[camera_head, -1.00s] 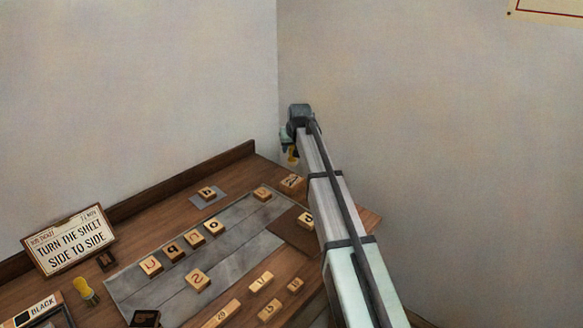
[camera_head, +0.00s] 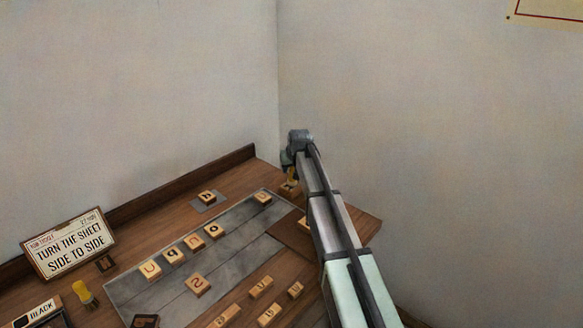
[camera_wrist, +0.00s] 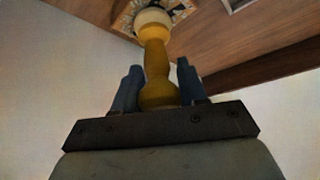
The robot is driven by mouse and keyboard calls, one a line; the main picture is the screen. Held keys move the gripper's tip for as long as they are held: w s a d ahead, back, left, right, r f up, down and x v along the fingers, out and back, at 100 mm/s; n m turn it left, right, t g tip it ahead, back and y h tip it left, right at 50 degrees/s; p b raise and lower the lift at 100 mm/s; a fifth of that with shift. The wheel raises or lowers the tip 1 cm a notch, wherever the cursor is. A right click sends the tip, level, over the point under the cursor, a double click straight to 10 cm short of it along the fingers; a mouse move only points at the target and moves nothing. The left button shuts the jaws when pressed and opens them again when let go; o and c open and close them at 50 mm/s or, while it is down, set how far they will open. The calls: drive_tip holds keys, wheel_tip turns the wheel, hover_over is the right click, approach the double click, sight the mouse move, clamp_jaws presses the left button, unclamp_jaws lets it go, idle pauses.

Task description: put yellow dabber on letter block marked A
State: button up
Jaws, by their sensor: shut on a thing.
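My gripper (camera_head: 288,166) is at the far right end of the table, above a pale wooden letter block (camera_head: 287,189). In the wrist view my gripper (camera_wrist: 158,80) is shut on a yellow dabber (camera_wrist: 156,58), with its pale round head pointing away from the palm. The dabber's yellow handle (camera_head: 292,177) shows partly behind my arm in the head view. In the wrist view a block with dark markings (camera_wrist: 124,22) lies just beyond the dabber's head, which covers much of it. I cannot read its letter, nor tell whether head and block touch.
A raised wooden edge (camera_head: 190,187) runs along the back.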

drive_tip(key=o, duration=1.1)
drive_tip(key=v, duration=1.2)
drive_tip(key=shift+r, duration=0.15)
